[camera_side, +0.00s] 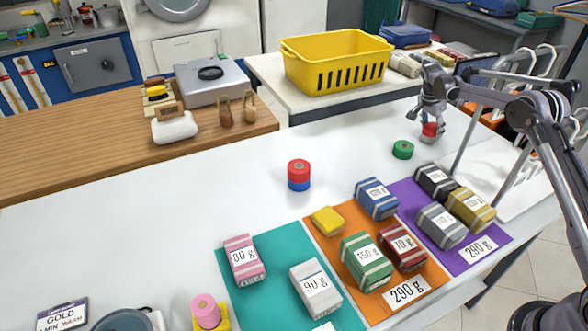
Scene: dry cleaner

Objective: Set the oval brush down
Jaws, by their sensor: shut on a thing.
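My gripper (432,108) is at the right of the white table, pointing down. Its fingers are shut on a small red round piece (430,129). A pale grey part shows right below the red piece, at or just above the table top; I cannot tell if the two are joined. Nothing between the fingers looks clearly like an oval brush. Two brown wooden pieces with narrow necks (225,113) stand at the right end of the wooden counter (80,150), far from my gripper; I cannot tell if one is the oval brush.
A green disc (403,150) lies just left of my gripper. A red-and-blue stack (298,174) stands mid-table. Labelled bundles lie on teal (262,300), orange (325,245) and purple (480,255) mats in front. A yellow basket (335,60) stands behind. The table's left middle is clear.

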